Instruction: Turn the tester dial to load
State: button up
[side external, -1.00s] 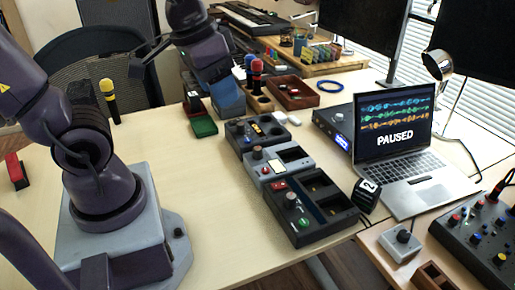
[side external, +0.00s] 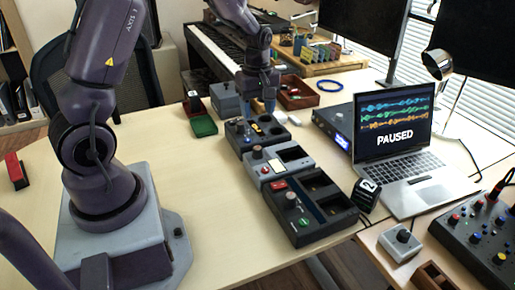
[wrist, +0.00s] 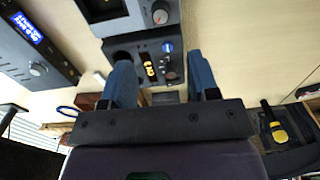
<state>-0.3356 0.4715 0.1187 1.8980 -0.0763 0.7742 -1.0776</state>
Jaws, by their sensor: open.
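The back one is a dark unit (side external: 237,143) with yellow-orange parts and round wells; the middle one is a grey box (side external: 252,168) with a round dial (side external: 257,152) and dark recess. I cannot read any "load" mark. My gripper (side external: 261,106) is open, pointing down above the back of the dark unit. In the wrist view its blue fingers (wrist: 159,60) stand apart, with the dark unit's blue knob (wrist: 167,47) and yellow part between them. A red-marked dial (wrist: 160,15) shows on a box beyond.
The front black box (side external: 304,233) has a green button and slots. A green tray (side external: 204,127) and grey box (side external: 226,100) are left. The table's left middle is clear.

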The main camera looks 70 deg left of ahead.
aim_at(258, 148)
notch_tip(258, 148, down, 13)
jog(key=shift+r, duration=0.2)
dwell(0.3)
jog(key=c, duration=0.9)
